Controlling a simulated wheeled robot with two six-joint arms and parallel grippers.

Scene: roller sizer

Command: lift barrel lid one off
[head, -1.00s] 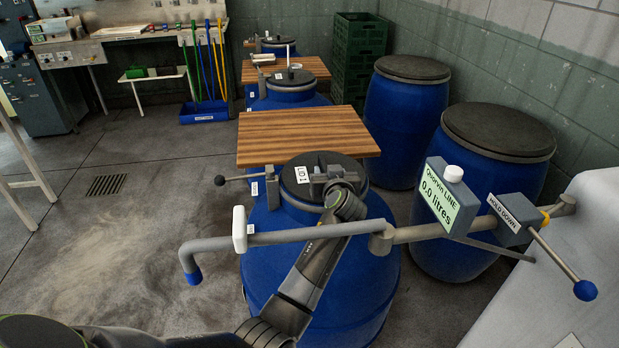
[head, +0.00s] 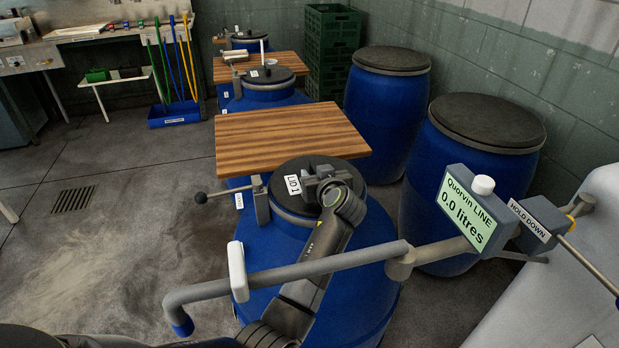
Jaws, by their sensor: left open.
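Barrel lid one (head: 286,178) is a dark round lid with a white "LID 1" label, on the nearest blue barrel (head: 367,232). It looks seated flat on the barrel's mouth. My left gripper (head: 319,176) is over the lid, to the right of the label, with its jaws open. It hides part of the lid and whatever handle may be there, so I cannot tell whether the jaws touch it. A clamp lever with a black knob (head: 201,198) stands at the lid's left edge. My right gripper is not in view.
A grey dispensing pipe (head: 300,270) with a "0.0 litres" display (head: 468,208) crosses in front of the barrel. A wooden board (head: 290,134) lies just behind the lid. Dark-lidded blue barrels (head: 476,175) stand at right. The floor at left is clear.

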